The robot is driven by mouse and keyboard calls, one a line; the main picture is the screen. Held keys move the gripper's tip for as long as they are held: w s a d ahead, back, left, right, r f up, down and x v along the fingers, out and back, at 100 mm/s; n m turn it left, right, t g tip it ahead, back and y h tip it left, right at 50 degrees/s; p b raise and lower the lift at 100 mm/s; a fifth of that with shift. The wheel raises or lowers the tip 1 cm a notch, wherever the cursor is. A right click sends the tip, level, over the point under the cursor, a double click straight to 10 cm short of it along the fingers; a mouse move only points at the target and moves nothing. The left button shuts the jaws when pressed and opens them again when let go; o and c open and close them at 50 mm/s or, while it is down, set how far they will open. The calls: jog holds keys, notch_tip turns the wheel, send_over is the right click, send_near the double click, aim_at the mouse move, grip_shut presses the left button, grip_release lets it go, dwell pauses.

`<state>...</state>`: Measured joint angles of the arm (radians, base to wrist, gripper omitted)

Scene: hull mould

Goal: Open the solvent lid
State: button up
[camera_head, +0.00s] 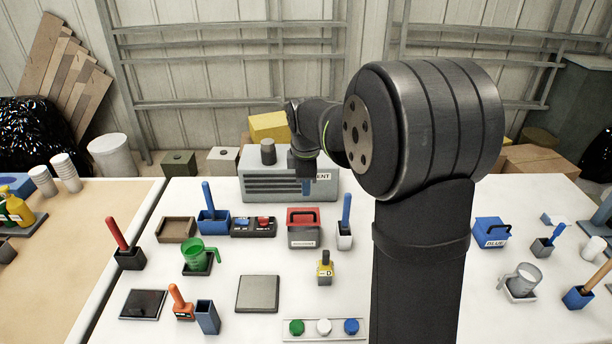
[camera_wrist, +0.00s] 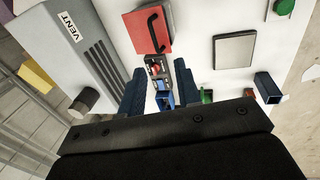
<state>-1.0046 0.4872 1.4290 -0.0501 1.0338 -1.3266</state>
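The solvent container is a grey box (camera_head: 304,237) with a red lid (camera_head: 303,214) and a dark handle on top. Its front label is too small to read surely. The lid looks shut, lying flat on the box. In the wrist view the red lid (camera_wrist: 140,22) and its black handle show at the top, beyond the fingertips. My gripper (camera_head: 306,186) hangs above and behind the box, in front of the vent unit, apart from the lid. In the wrist view my gripper (camera_wrist: 160,88) has its two blue fingers spread with nothing held between them.
The grey vent unit (camera_head: 262,187) stands close behind. My arm hides the table's right middle.

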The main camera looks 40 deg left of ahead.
notch_tip(320, 180, up, 2)
jog(key=shift+s+d, duration=0.15)
dwell(0.3)
jog(key=w+a+r+g+h, duration=0.2)
jog(key=w+a, duration=0.1)
jog(key=a, duration=0.1)
notch_tip(320, 180, down, 17)
jog(key=shift+f, duration=0.15)
dwell(0.5)
jog(key=shift+c, duration=0.5)
grip_shut()
